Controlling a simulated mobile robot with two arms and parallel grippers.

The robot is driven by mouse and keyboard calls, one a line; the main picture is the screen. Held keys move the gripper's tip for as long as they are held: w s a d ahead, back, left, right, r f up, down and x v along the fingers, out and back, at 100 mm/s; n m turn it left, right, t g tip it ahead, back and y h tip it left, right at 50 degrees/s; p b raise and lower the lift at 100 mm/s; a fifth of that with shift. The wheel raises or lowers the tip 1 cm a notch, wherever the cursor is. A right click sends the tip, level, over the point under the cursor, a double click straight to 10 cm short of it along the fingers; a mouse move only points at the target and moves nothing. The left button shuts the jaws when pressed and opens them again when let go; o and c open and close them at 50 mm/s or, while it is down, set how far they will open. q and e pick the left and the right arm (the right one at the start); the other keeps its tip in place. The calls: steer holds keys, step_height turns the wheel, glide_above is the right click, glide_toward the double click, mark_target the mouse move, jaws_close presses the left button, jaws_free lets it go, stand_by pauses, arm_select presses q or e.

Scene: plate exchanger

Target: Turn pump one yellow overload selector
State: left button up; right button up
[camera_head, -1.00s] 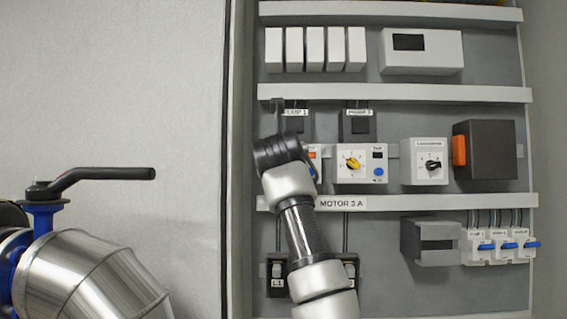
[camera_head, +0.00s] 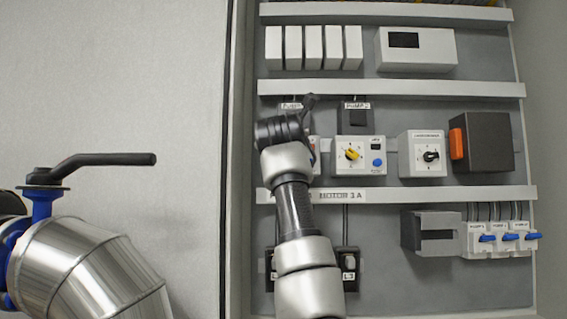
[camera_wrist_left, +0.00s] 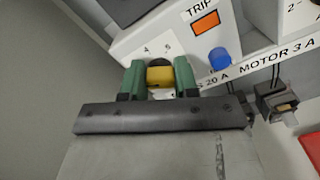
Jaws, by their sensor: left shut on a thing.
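The pump one overload module (camera_wrist_left: 185,40) is a white box, mostly hidden behind my left arm in the head view. The wrist view shows its yellow selector (camera_wrist_left: 160,76), with small dial numerals above it. My left gripper (camera_wrist_left: 160,80) has its green-padded fingers on either side of the selector, shut on it. In the head view my left arm comes up from the bottom, and its dark wrist (camera_head: 284,130) covers the selector and the fingertips. My right gripper is in neither view.
An orange trip window (camera_wrist_left: 205,24) and a blue button (camera_wrist_left: 219,59) sit close to the fingers. A similar module with a yellow knob (camera_head: 352,153) stands to the right, beside a white switch box (camera_head: 421,154). A trunking rail (camera_head: 430,193) runs below.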

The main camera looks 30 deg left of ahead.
arm_select(q)
steer(key=shift+m+b, duration=0.55)
steer(key=shift+m, duration=0.55)
steer(key=o, duration=0.9)
steer(key=shift+d, duration=0.1)
steer(key=b+v, duration=0.5)
steer(key=v, duration=0.5)
steer(key=shift+s+d, duration=0.15)
steer(key=shift+s, duration=0.2)
